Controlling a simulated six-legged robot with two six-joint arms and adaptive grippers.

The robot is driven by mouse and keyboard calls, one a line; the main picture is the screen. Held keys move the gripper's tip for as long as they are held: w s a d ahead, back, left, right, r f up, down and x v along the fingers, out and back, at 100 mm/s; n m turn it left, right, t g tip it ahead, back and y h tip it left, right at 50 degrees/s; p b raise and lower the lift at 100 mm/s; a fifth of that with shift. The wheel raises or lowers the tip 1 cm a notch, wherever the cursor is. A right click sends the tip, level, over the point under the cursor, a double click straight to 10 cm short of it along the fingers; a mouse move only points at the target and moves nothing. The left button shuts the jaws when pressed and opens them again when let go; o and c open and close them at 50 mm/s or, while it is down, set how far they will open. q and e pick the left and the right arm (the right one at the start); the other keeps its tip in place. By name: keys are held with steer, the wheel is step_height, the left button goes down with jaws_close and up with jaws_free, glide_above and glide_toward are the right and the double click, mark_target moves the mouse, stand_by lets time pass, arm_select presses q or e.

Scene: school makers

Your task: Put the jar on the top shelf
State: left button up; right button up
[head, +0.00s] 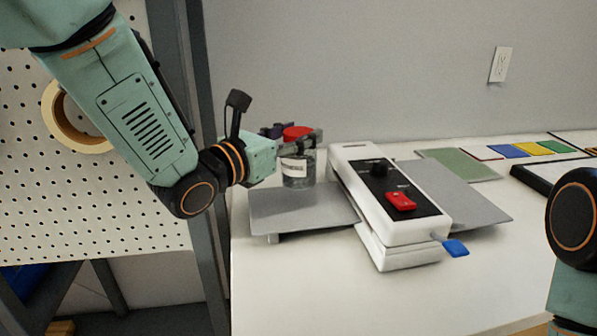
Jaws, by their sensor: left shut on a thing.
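The jar (298,172) is a small clear or grey jar with a red lid and a white label. It is upright at the back left of the white table, by the rear edge of a grey plate. My left gripper (300,140) comes in from the left and is shut on the jar near its lid. I cannot tell whether the jar's base touches a surface. Part of my right arm shows at the right edge; its gripper is out of view. No top shelf can be made out.
A white machine (388,205) with a black panel, red switch and blue tab stands right of the jar, with grey plates on both sides. A grey post (190,130) and pegboard (110,190) with a tape roll (75,120) stand left. The table's front (310,290) is clear.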

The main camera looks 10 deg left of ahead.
mark_target(288, 164)
arm_select(q)
steer(key=shift+d+f, duration=0.3)
steer(key=shift+f, duration=0.2)
steer(key=f, duration=0.1)
steer(key=f+b, duration=0.1)
steer(key=f, duration=0.1)
steer(key=shift+s+a+f, duration=0.1)
steer(key=shift+a, duration=0.25)
steer(key=shift+d+f, duration=0.1)
steer(key=shift+f, duration=0.1)
steer(key=shift+w+d, duration=0.1)
steer(key=shift+w, duration=0.1)
steer(key=shift+s+b, duration=0.15)
steer(key=shift+b, duration=0.15)
steer(key=o, duration=1.1)
steer(key=shift+f, duration=0.1)
steer(key=shift+c, duration=0.2)
steer(key=o, duration=0.4)
steer(key=shift+o, duration=0.2)
